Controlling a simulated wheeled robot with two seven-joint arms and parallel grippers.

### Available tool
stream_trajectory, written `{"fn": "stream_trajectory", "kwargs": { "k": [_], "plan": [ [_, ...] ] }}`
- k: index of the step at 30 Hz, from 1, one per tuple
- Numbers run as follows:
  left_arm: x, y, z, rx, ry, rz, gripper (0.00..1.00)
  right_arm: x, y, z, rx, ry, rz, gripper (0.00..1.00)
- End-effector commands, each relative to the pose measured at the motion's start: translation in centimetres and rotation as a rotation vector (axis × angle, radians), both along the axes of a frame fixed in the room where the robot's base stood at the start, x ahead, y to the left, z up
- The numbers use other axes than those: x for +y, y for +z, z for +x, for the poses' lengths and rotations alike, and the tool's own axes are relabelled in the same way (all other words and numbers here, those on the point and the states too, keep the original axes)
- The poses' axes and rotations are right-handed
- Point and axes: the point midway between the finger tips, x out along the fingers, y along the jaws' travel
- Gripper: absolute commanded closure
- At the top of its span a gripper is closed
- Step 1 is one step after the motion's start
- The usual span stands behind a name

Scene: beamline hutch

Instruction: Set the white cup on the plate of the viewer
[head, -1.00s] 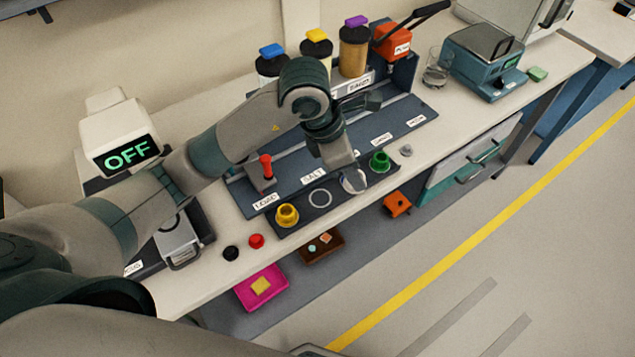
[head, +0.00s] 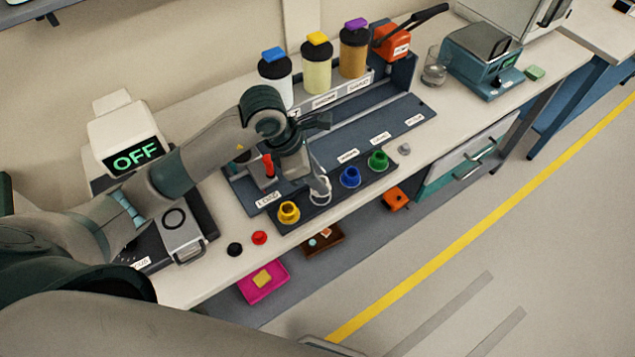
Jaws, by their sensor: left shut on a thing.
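The white cup (head: 321,191) is mostly hidden by my left gripper (head: 312,180), which is shut on it. The cup appears over the ring-marked spot of the dark cup rack, between the yellow cup (head: 288,212) and the blue cup (head: 350,177). I cannot tell its exact height above the rack. The viewer (head: 127,135) is a white-headed device at the left with a green "OFF" display. My right gripper is not in view.
A green cup (head: 378,159) stands at the rack's right. A red-handled tool (head: 268,165) stands close to my left gripper. A black knob (head: 235,249) and a red knob (head: 259,238) sit near the bench front. Lidded jars (head: 317,70) stand behind.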

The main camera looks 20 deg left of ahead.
Motion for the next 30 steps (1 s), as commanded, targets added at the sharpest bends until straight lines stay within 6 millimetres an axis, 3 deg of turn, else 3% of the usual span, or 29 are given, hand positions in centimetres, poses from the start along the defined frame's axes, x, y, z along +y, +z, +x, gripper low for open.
{"fn": "stream_trajectory", "kwargs": {
  "k": [9,22,23,24,30],
  "plan": [
    [0.0,-2.8,-0.1,0.002,0.001,0.0,0.96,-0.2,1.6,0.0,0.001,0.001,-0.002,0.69],
    [0.0,-3.4,0.0,0.0,0.0,0.0,0.96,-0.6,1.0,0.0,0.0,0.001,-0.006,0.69],
    [0.0,-3.3,0.0,0.001,0.0,0.0,0.66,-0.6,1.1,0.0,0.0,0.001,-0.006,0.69],
    [0.0,-3.2,0.0,0.001,0.0,0.0,0.56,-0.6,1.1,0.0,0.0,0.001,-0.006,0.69],
    [0.0,-3.2,-0.1,0.001,0.0,0.0,0.54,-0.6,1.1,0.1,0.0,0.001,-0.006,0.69]
  ]
}}
